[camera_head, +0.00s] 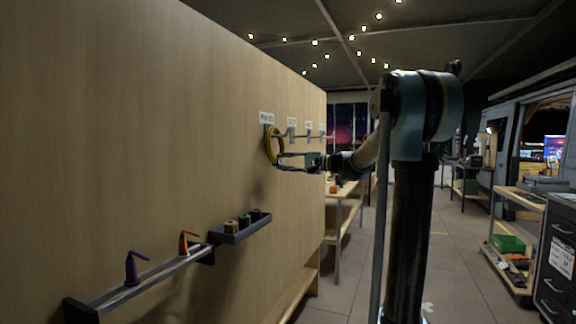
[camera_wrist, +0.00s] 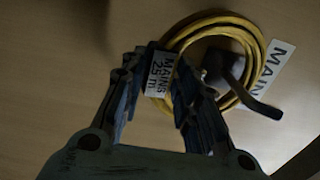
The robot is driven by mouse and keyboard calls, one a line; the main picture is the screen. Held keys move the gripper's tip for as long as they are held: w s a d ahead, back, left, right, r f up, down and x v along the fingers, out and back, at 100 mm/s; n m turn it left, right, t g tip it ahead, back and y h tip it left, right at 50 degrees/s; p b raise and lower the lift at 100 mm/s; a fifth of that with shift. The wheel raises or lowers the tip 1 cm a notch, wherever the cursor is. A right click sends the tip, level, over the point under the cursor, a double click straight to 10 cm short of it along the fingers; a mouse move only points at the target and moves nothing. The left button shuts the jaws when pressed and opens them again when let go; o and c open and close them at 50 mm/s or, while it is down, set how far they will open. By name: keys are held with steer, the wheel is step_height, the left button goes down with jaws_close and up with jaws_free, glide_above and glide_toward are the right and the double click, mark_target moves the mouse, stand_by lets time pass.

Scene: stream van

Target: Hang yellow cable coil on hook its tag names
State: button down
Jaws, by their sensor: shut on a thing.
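The yellow cable coil (camera_head: 274,146) is upright against the wooden wall panel, below the leftmost wall label (camera_head: 267,117). My gripper (camera_head: 279,159) is at the coil, its fingers reaching from the right. In the wrist view, the coil (camera_wrist: 256,48) has a white tag (camera_wrist: 160,74) reading "MAINS" with a second line like "25TR". My gripper (camera_wrist: 166,75) is shut on the coil's near side by the tag. A dark hook (camera_wrist: 252,99) shows inside the ring and crosses in front of its lower-right strands. The wall label (camera_wrist: 277,63) behind begins "MAIN"; its end is hidden.
More hooks (camera_head: 291,134) with labels run along the panel to the right. Below are a dark ledge (camera_head: 228,237) with small spools and a rail with purple (camera_head: 132,268) and orange (camera_head: 186,244) items. Open floor lies right of the panel; a cart (camera_head: 515,195) stands farther right.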

steer(key=c, duration=1.2)
jaws_free()
steer(key=shift+o, duration=0.2)
steer(key=shift+d, duration=0.15)
steer(key=v, duration=1.9)
steer(key=shift+d, duration=0.35)
steer(key=shift+s, duration=0.1)
